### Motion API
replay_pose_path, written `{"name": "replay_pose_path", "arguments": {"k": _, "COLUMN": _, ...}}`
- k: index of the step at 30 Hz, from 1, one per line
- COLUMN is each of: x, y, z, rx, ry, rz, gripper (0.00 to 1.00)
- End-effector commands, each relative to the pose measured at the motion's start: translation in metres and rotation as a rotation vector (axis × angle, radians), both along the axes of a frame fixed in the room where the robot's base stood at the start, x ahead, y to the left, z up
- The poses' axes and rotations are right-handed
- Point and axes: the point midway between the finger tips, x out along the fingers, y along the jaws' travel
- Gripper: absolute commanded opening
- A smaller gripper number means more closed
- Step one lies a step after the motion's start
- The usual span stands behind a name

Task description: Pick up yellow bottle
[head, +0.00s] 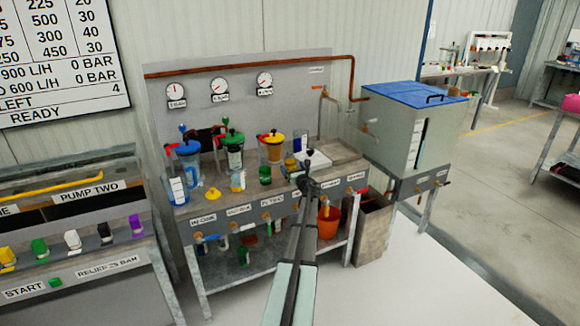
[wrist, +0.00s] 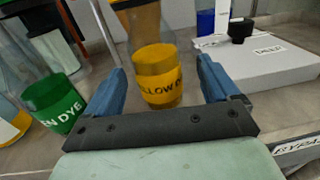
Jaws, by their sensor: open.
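The yellow bottle (wrist: 158,78) shows in the wrist view as a short round container with dark letters on its side, partly cut off as "LLOW D". It stands on the grey bench top, between and just beyond the blue fingers of my gripper (wrist: 161,72). The fingers are wide apart, with gaps on both sides of the bottle. In the head view the yellow bottle (head: 290,161) is small, just left of my gripper (head: 304,168), which reaches over the bench front.
A green dye bottle (wrist: 52,104) stands left of my gripper. A white flat box (wrist: 255,62) with a black knob lies close on the right. A clear vessel with orange contents (wrist: 144,22) stands right behind the yellow bottle. Labelled valves (head: 267,216) line the bench front.

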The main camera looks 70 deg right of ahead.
Motion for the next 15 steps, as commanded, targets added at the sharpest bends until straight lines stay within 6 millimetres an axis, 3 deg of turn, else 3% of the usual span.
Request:
{"name": "replay_pose_path", "arguments": {"k": 10, "x": 0.029, "y": -0.031, "z": 0.003, "rx": -0.001, "ry": -0.001, "rz": 0.001, "gripper": 0.89}}
{"name": "replay_pose_path", "arguments": {"k": 15, "x": 0.035, "y": -0.036, "z": 0.004, "rx": 0.0, "ry": 0.0, "rz": 0.0, "gripper": 0.89}}
